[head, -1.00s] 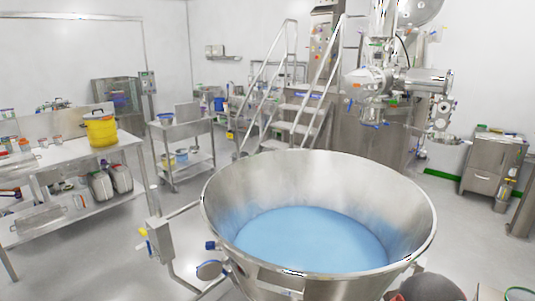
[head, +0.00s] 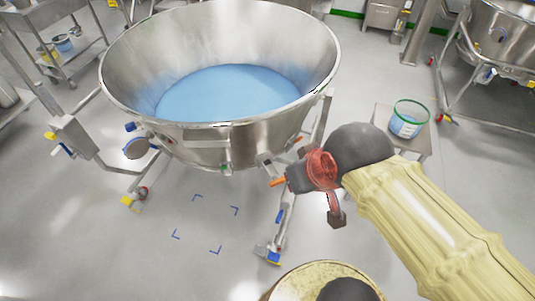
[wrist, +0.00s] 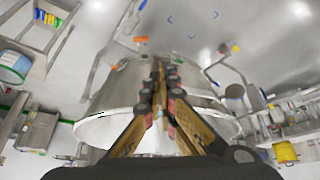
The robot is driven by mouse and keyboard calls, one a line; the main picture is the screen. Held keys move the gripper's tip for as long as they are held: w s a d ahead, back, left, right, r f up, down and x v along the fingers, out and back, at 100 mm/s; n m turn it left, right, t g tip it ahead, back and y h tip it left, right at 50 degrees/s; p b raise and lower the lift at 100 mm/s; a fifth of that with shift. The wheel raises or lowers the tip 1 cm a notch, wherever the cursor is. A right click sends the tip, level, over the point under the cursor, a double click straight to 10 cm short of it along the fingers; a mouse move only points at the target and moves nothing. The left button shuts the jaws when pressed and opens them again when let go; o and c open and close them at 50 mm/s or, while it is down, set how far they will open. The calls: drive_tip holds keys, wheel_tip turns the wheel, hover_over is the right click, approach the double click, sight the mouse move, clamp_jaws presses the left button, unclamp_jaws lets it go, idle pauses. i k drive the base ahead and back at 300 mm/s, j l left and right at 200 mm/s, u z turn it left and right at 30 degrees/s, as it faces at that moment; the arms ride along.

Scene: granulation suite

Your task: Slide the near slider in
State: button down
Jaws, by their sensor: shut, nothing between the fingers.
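A large steel bowl (head: 230,135) with blue material inside stands in front of me in the head view. It also shows upside down in the wrist view (wrist: 190,90). Small fittings (head: 208,148) sit on its near outer wall; I cannot tell which part is the near slider. My gripper (head: 279,182) comes in from the right, beside the bowl's lower right side, and looks apart from it. In the wrist view my gripper (wrist: 158,68) has its orange, dark-padded fingers shut together with nothing between them. The fingers hide part of the bowl's wall.
A bucket (head: 407,120) stands on a small stand (head: 410,142) to the right. A bowl leg with a caster (head: 268,254) is close below my gripper. Blue corner marks (head: 207,230) lie on clear floor in front of the bowl. Another steel vessel (head: 505,40) stands at the far right.

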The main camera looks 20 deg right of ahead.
sight(277, 180)
drive_tip(key=k+l+z, duration=0.1)
drive_tip(key=z, duration=0.3)
drive_tip(key=k+l+z, duration=0.1)
drive_tip(key=z, duration=0.3)
drive_tip(key=l+z, duration=0.1)
drive_tip(key=z, duration=0.25)
drive_tip(key=k+l, duration=0.05)
